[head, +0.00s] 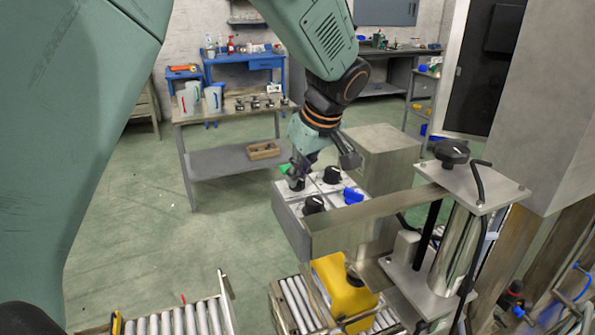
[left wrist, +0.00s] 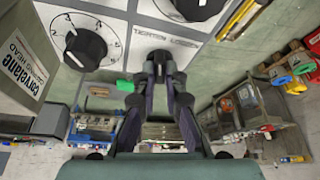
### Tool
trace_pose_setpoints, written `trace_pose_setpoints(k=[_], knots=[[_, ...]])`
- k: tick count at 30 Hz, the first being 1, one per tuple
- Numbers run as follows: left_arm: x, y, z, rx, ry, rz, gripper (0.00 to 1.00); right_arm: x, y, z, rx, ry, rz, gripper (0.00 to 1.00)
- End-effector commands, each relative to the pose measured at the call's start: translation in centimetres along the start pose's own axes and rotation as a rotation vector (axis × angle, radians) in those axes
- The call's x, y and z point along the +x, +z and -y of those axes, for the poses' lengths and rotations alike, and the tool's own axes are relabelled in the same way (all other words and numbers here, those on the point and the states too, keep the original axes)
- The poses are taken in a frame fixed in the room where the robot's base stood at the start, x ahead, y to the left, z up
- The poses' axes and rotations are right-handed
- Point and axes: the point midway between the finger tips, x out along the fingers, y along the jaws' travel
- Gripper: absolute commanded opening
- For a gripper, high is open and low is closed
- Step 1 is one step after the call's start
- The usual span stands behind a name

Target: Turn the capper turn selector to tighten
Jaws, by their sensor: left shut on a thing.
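The capper's control panel (head: 283,196) carries black knobs, a blue knob (head: 353,195) and a green part (head: 284,168). My left gripper (head: 297,181) is at the panel's far left corner, and its fingers also show in the left wrist view (left wrist: 160,66). They are close together, shut on the turn selector, which is mostly hidden between and behind them. The words TIGHTEN and LOOSEN (left wrist: 166,38) are printed on the panel just beyond the fingertips. I cannot tell which word the selector points to. My right gripper is not in view.
Black dials stand near the grip: one (head: 314,204) in front, another (head: 332,175) to the right. A numbered dial (left wrist: 84,47) shows in the left wrist view. Open floor lies left.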

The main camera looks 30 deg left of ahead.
Motion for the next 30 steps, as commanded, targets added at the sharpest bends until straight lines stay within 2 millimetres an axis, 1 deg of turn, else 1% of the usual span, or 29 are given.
trace_pose_setpoints(k=[6, 12, 29, 30], knots=[[-0.19, -0.03, -0.24, -0.116, -0.044, 0.001, 0.00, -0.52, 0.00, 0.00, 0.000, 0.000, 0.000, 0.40], [-0.20, -0.05, -0.31, -0.178, -0.068, 0.001, 0.00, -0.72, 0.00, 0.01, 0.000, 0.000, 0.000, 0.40], [-0.21, -0.07, -0.37, -0.206, -0.076, 0.001, 0.00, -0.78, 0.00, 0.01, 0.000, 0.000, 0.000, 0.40], [-0.21, -0.07, -0.37, -0.206, -0.076, 0.001, 0.12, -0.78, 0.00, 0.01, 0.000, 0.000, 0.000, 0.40]])
